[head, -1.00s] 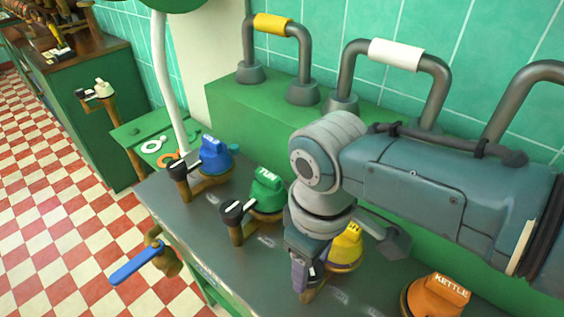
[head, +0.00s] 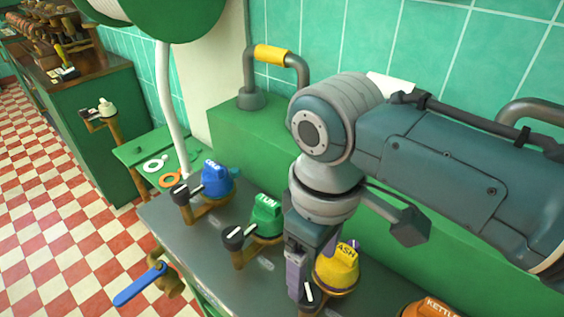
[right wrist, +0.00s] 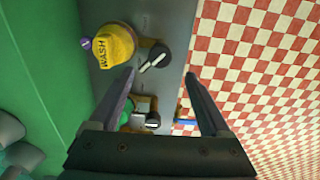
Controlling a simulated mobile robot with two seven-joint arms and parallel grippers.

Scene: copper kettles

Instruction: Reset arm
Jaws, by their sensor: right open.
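My right arm enters the head view from the right. The green TUN valve (head: 264,215) and blue valve (head: 215,180) stand farther left. My left gripper is not in view.
An orange KETTLE valve (head: 428,308) is partly cut off below. A blue-handled tap (head: 140,284) sticks out from the front of the dark counter (head: 185,233). A pipe with a yellow grip (head: 271,55) stands on the green ledge behind. Checkered floor (head: 60,240) lies open at left.

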